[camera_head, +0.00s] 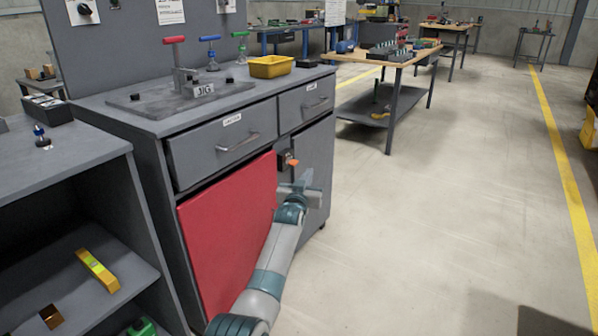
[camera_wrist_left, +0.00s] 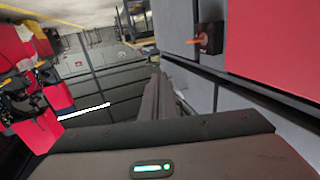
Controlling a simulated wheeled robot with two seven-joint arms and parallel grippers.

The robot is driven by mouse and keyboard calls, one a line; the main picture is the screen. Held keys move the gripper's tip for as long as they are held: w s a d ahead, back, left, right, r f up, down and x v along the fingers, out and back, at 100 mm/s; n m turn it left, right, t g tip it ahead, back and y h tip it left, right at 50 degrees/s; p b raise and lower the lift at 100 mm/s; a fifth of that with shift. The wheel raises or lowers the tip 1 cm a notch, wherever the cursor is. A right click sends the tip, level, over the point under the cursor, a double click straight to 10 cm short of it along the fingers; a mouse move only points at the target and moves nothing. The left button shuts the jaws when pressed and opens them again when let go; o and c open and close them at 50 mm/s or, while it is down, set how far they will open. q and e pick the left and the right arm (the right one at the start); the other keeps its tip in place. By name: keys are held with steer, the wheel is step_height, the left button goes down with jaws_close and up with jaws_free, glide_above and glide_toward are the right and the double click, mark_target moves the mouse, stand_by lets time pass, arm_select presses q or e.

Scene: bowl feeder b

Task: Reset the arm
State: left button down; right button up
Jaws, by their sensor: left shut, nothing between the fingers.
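My left arm reaches in from the bottom of the head view. Its gripper (camera_head: 306,181) is shut and empty, in front of the grey cabinet (camera_head: 151,165) near the right edge of its red door (camera_head: 228,235). A switch with an orange handle (camera_head: 289,160) sits just above and left of the gripper. In the left wrist view the shut fingers (camera_wrist_left: 158,92) point away along the cabinet front. The orange handle (camera_wrist_left: 193,41) and the red door (camera_wrist_left: 272,48) are to their right, apart from them. My right gripper is not in view.
A jig plate (camera_head: 170,98) with red, blue and green T-handles and a yellow bin (camera_head: 271,66) are on the cabinet top. An open shelf (camera_head: 75,280) stands at left. A wooden-topped workbench (camera_head: 390,57) stands beyond. The floor (camera_head: 440,200) at right is clear.

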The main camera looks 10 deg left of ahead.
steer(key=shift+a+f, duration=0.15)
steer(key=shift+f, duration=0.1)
